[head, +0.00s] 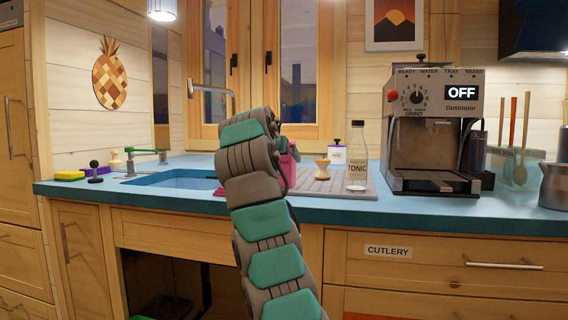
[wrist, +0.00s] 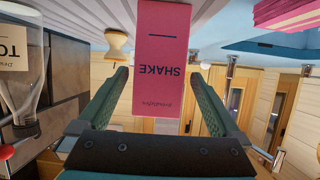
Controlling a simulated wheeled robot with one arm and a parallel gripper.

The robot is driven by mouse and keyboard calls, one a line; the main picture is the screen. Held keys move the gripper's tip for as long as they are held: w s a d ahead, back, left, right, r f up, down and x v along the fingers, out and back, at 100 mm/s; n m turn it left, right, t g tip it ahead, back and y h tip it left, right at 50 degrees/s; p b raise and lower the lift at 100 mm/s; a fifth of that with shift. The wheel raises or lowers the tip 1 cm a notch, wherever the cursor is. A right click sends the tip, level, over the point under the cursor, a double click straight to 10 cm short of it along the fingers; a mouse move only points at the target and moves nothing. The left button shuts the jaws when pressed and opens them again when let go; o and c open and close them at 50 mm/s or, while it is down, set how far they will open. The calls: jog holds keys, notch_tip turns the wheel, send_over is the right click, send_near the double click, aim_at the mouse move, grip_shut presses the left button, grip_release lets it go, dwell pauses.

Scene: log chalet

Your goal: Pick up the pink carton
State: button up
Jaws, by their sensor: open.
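The pink carton (wrist: 165,60), printed SHAKE, appears upside down in the wrist view, between the two fingers of my gripper (wrist: 158,76). A gap shows between the carton and each finger, so my gripper is open around or just before it; the exact depth is unclear. In the head view only part of the pink carton (head: 292,158) shows, on the counter by the sink, mostly hidden behind my arm.
A coffee machine (head: 432,120) is further right. The sink (head: 180,180) lies left. Another pink object (wrist: 287,12) shows in the wrist view.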

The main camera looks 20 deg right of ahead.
aim_at(284, 158)
jog(key=x, duration=0.3)
jog(key=shift+w+d+p, duration=0.15)
jog(key=shift+d+p, duration=0.05)
jog(key=shift+p, duration=0.1)
jog(key=c, duration=1.3)
jog(key=shift+o, duration=0.2)
jog(key=shift+a+r, duration=0.1)
jog(key=shift+r, duration=0.05)
